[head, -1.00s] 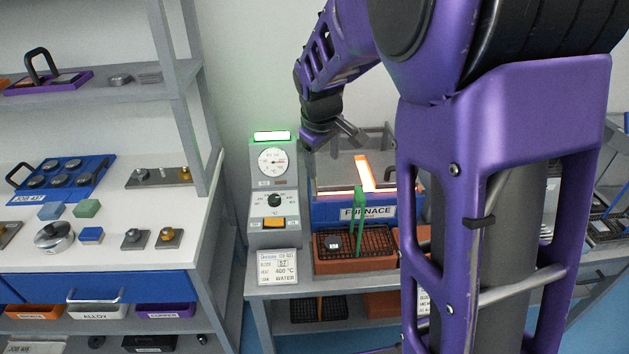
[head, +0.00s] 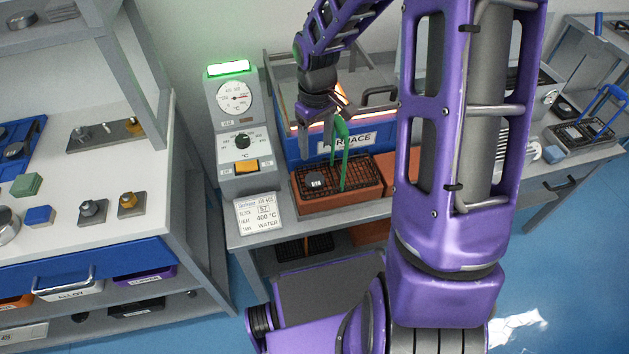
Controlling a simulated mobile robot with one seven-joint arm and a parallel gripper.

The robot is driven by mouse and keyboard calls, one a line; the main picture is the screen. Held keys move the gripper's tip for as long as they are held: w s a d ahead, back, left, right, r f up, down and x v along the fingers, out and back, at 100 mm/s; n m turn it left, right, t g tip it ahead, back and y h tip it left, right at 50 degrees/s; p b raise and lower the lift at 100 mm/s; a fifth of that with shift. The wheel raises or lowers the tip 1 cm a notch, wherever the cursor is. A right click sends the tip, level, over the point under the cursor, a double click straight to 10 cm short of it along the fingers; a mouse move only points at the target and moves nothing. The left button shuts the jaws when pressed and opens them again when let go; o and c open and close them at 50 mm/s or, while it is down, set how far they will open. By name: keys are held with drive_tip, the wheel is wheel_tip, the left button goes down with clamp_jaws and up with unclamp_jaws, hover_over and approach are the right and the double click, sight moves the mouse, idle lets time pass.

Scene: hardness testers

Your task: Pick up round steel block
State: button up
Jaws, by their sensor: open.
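A small round dark steel block (head: 314,181) with a pale marking on top lies at the left of a black wire rack (head: 363,173) set on an orange-brown brick tray. My gripper (head: 321,131) is open and empty, above and behind the block in front of the furnace. It points downward, apart from the block. One grey finger shows clearly; the other is hard to make out.
The furnace (head: 300,145) stands behind the rack, with a glowing orange opening. A control box with a dial (head: 237,130) and an instruction card (head: 258,215) are to the left. A white bench (head: 110,170) with metal pieces is farther left.

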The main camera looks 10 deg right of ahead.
sight(315, 179)
wheel_tip(315, 179, down, 12)
drive_tip(key=shift+w+a+f+b, duration=0.1)
drive_tip(key=shift+b, duration=1.1)
clamp_jaws()
